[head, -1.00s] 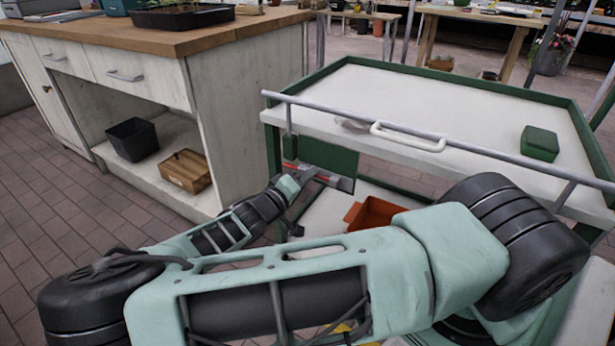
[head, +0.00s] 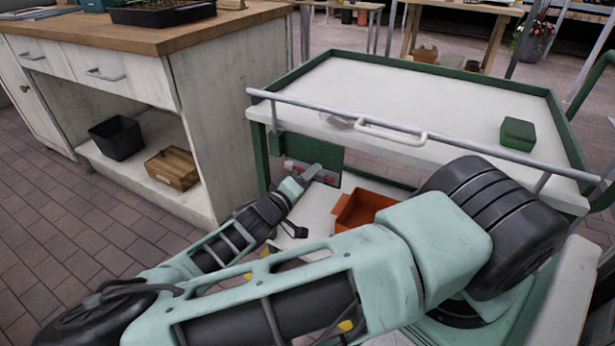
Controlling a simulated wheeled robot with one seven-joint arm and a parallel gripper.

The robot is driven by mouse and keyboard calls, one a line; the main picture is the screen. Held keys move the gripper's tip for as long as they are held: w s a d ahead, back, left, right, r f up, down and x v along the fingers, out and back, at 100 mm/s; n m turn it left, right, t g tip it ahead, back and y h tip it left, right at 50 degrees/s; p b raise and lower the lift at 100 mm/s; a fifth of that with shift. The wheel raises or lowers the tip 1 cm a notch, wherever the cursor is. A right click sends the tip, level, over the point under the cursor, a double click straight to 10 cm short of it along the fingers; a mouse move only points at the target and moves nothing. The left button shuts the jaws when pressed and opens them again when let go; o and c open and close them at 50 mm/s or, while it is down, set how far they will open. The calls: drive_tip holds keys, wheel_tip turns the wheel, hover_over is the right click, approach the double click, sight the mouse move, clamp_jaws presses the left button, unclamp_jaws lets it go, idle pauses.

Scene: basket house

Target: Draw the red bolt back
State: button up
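The red bolt (head: 294,166) lies across the dark green panel (head: 330,160) under the cart's top, at its left end. It shows as red and grey pieces on both sides of my gripper (head: 315,171). My gripper is at the bolt, in front of the panel, and hides the middle of it. The fingers are too small and too overlapped with the bolt to tell whether they are open or closed on it.
The cart's white top (head: 420,90) has a rail and white handle (head: 392,132) above my arm. A green box (head: 518,134) stands on it. An orange bin (head: 362,208) sits on the lower shelf. A wooden-topped cabinet (head: 200,120) stands close on the left.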

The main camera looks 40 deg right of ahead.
drive_tip(key=shift+a, duration=0.1)
drive_tip(key=p+v, duration=0.1)
drive_tip(key=v, duration=1.6)
drive_tip(key=shift+p, duration=0.3)
drive_tip(key=shift+a, duration=0.15)
drive_tip(key=s+a+n+g+y, duration=0.45)
drive_tip(key=s+g+y, duration=0.25)
drive_tip(key=s+y, duration=0.35)
drive_tip(key=s+a+r+n+y, duration=0.2)
drive_tip(key=a+r+y, duration=0.1)
drive_tip(key=r, duration=0.3)
drive_tip(key=s+a+r+n+y, duration=0.2)
drive_tip(key=r+y, duration=0.1)
drive_tip(key=r, duration=0.3)
wheel_tip(320, 180, up, 28)
drive_tip(key=s+n+t+y+p, duration=0.1)
drive_tip(key=s+n+t+p, duration=0.1)
drive_tip(key=p, duration=2.1)
drive_tip(key=shift+s+a+r+t+y, duration=0.15)
drive_tip(key=shift+s+a+t+y, duration=0.15)
drive_tip(key=shift+t, duration=0.3)
